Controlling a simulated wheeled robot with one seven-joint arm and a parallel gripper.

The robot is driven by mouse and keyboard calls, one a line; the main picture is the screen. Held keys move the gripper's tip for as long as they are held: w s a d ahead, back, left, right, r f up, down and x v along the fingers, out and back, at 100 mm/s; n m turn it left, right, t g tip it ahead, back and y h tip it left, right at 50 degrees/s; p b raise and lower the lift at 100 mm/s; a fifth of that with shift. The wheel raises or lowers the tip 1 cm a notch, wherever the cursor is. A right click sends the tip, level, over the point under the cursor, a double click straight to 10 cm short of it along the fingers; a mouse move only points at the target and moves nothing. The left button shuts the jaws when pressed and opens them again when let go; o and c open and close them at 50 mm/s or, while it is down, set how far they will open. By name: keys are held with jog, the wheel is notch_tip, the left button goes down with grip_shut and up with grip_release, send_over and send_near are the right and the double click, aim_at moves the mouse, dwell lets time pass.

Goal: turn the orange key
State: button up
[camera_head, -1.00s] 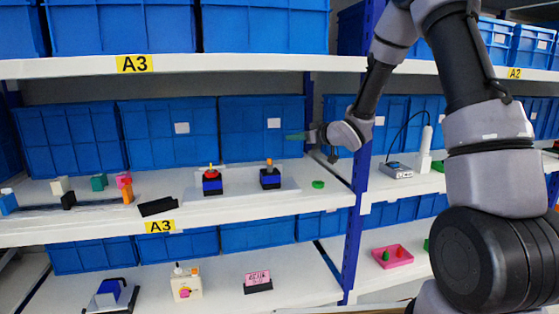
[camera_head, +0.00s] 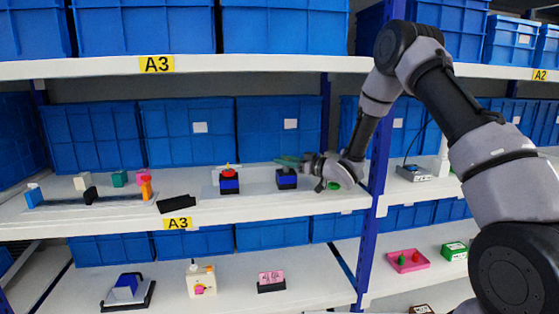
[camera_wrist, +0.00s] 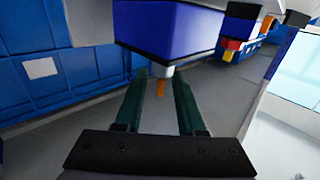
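The orange key (camera_wrist: 160,88) sticks out of a silver collar (camera_wrist: 161,71) on a blue and black switch box (camera_wrist: 165,30), which appears upside down in the wrist view. In the head view this box (camera_head: 287,181) stands on the middle shelf, and its key is hidden by my gripper (camera_head: 286,161). My gripper's dark green fingers (camera_wrist: 160,82) are open on either side of the key, with a visible gap to it on both sides. I cannot tell how deep the key sits between them.
A second blue box with a red top (camera_head: 229,182) stands left of the switch box. Blue bins (camera_head: 278,140) line the back of the middle shelf (camera_head: 110,226). A blue upright post (camera_head: 377,190) stands to the right. A green round piece (camera_head: 333,185) lies near my wrist.

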jog(key=shift+x, duration=1.2)
jog(key=shift+s, duration=0.1)
grip_shut()
jog(key=shift+m+t+h, duration=0.3)
jog(key=shift+t, duration=0.1)
jog(key=m+t+h, duration=0.3)
jog(key=w+d+m+t+h, duration=0.1)
jog(key=m+t+h, duration=0.1)
jog(key=shift+w+d+f+m+t+h, duration=0.15)
jog(key=shift+m+t+h, duration=0.55)
jog(key=shift+h, duration=0.45)
jog(key=shift+w+d+r+m+t+h, duration=0.1)
jog(key=shift+d+m+t+h, duration=0.1)
jog(key=shift+m+t+h, duration=0.75)
jog(key=shift+d+g+h, duration=0.1)
jog(key=shift+g+h, duration=0.15)
jog(key=shift+h, duration=0.25)
